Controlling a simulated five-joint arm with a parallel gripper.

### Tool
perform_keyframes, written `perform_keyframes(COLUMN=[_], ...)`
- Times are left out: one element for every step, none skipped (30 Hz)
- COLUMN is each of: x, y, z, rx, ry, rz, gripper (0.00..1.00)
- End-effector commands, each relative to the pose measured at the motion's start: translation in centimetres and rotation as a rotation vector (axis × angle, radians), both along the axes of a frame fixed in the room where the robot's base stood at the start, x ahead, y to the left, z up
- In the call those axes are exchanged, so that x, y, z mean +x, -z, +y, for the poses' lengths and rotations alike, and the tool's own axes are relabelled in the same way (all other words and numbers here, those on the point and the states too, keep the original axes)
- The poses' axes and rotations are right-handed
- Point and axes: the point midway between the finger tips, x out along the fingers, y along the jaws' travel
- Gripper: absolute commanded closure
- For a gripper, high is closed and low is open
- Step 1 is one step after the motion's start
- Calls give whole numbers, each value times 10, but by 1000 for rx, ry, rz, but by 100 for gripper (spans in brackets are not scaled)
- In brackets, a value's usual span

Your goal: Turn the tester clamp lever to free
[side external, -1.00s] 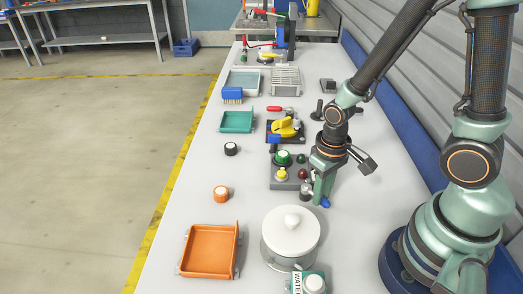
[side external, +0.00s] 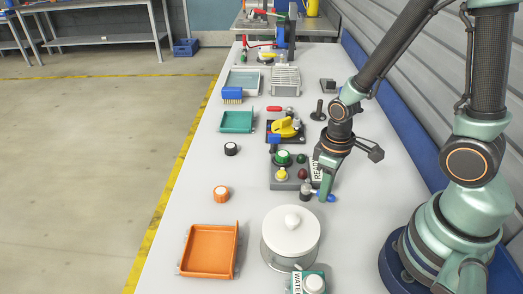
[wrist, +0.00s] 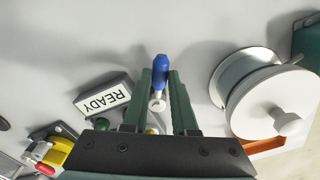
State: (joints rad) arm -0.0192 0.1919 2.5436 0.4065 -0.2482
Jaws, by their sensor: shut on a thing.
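The tester (side external: 284,184) is a grey box with a green knob, a yellow button, a red dome and a READY sign (side external: 316,171). At its near right corner is the clamp lever, with a blue grip (side external: 331,198) pointing right. In the wrist view the blue grip (wrist: 160,70) lies between my two green fingers, its pale shaft running back between them. My gripper (side external: 324,196), also in the wrist view (wrist: 160,78), is shut on the lever's grip.
A white lidded pot (side external: 290,236) stands close in front of the tester. A yellow-handled valve (side external: 285,128) sits behind it. An orange tray (side external: 209,252), orange cap (side external: 221,194), black cap (side external: 231,149) and teal tray (side external: 236,122) lie left. The bench right of the lever is clear.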

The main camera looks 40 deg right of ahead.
Motion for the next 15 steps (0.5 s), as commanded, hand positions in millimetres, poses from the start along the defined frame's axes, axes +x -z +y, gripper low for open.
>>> perform_keyframes(x=[2,2,2,3,3,4,5,6,7,7,8,9,9,9,9], y=[0,-1,0,0,0,0,-1,-1,-1,-1,-1,-1,-1,-1,-1], z=[0,-1,-2,-3,-4,-6,-7,-9,-10,-12,-13,-14,-14,-15,-15], rx=[0,0,0,0,-1,-1,-1,-1,0,0,-1,-1,-1,-1,-1], ry=[-1,-8,-27,-48,-74,-114,-146,-179,-220,-248,-273,-300,-318,-330,-343], rz=[-5,-5,-5,-5,-5,-5,-5,-5,-5,-5,-6,-7,-7,-7,-7], gripper=[100,100,100,100,100,100,100,100,100,100,100,100,100,100,100])
